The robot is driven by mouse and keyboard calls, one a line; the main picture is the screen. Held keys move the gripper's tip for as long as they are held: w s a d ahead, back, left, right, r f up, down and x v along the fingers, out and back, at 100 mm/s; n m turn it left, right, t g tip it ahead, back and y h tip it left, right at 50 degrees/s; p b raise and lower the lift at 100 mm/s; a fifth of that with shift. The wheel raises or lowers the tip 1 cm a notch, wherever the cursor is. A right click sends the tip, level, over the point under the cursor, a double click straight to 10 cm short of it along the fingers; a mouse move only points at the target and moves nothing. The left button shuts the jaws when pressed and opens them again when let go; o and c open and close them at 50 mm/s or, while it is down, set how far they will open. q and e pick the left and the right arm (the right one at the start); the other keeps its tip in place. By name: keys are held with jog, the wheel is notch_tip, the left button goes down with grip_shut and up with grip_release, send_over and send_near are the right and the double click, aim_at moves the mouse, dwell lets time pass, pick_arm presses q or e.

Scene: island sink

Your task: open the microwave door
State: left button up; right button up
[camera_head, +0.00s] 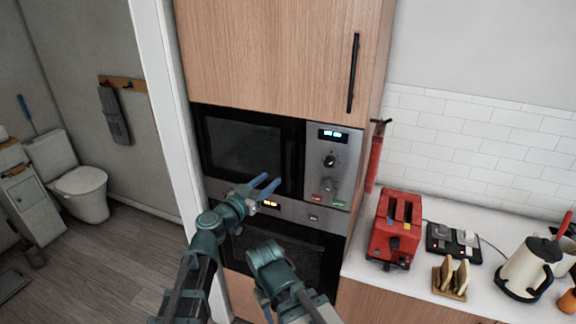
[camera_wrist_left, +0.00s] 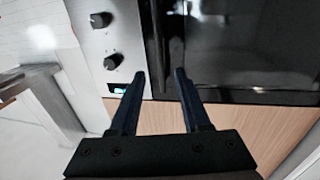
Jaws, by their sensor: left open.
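The microwave (camera_head: 340,150) is built into a wooden cabinet, with a silver control panel on the right of its dark glass door (camera_head: 240,148). The door looks shut. A dark vertical handle (camera_head: 291,160) runs along the door's right edge. My left gripper (camera_head: 269,181) is open and empty in front of the door's lower right part. In the left wrist view, my open fingers (camera_wrist_left: 161,76) point at the dark door edge and handle (camera_wrist_left: 153,40), which shows between and beyond the tips; contact cannot be told. My right gripper is not in view.
An oven (camera_head: 285,250) sits below the microwave. A cabinet door with a black handle (camera_head: 353,73) is above. On the counter at right stand a red toaster (camera_head: 393,235), a toast rack (camera_head: 451,278) and a kettle (camera_head: 526,268). A white door frame (camera_head: 160,110) is at left.

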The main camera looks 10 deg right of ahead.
aim_at(287, 166)
pick_arm(q)
jog(key=x, duration=1.1)
grip_shut()
dwell(1.2)
